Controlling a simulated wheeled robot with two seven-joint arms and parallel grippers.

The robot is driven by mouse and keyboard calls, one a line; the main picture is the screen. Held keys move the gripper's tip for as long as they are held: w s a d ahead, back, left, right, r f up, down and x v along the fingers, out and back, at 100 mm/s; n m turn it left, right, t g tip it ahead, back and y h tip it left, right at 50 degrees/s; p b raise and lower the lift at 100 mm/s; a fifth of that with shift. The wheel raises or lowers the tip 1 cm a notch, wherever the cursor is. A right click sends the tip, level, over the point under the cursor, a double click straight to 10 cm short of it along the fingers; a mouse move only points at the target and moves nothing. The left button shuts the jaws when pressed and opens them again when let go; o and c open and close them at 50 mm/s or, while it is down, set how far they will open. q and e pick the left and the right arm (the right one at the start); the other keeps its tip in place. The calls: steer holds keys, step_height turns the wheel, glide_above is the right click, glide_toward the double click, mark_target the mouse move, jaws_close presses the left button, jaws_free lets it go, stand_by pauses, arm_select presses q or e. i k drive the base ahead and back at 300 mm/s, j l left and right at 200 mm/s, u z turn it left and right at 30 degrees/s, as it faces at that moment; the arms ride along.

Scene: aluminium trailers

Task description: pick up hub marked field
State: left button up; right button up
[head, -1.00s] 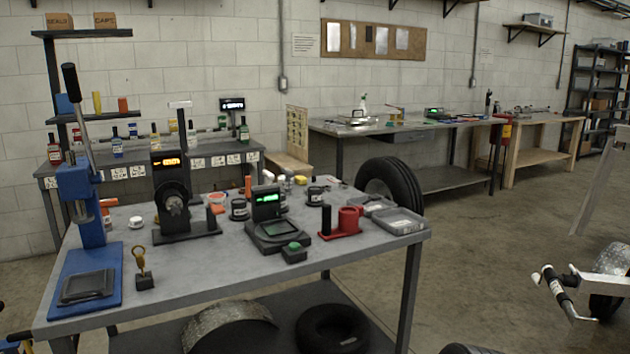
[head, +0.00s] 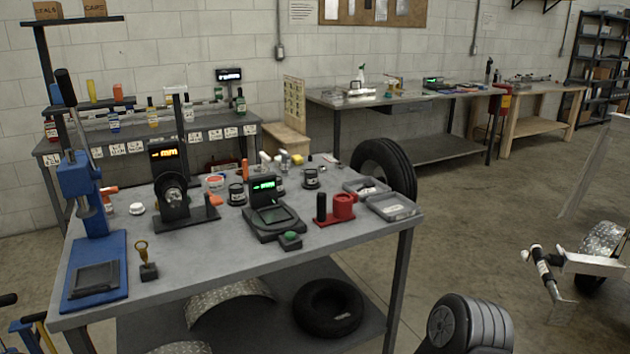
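No part marked "field" can be read in the head view, so I cannot tell which thing is the hub. On the grey workbench (head: 210,270) a black stand with a lit display holds a round dark part (head: 174,200) on its face. Small dark round containers with pale labels, one at the middle (head: 237,194) and one further right (head: 311,177), stand on the bench, their writing too small to read. Neither of my grippers is in view.
A blue lever press (head: 85,200) stands at the bench's left end. A scale (head: 272,220), a red holder (head: 343,207) and clear trays (head: 394,207) are on the right. A tyre (head: 328,307) lies on the lower shelf. A wheel (head: 470,322) stands on the floor at right.

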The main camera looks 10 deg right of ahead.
mark_target(310, 182)
steer(key=i+l, duration=0.25)
steer(key=l, duration=0.3)
steer(key=i+l+z, duration=0.15)
steer(key=l, duration=0.4)
steer(key=i+l, duration=0.4)
steer(key=l, duration=0.15)
steer(key=i+l+z, duration=0.1)
steer(key=i+l, duration=0.15)
steer(key=l, duration=0.25)
steer(key=i+l, duration=0.3)
steer(key=l, duration=0.2)
steer(key=i+l+z, duration=0.15)
steer(key=i+l, duration=0.15)
steer(key=l, duration=0.2)
steer(key=i+l, duration=0.3)
steer(key=l, duration=0.15)
steer(key=l+z, duration=0.05)
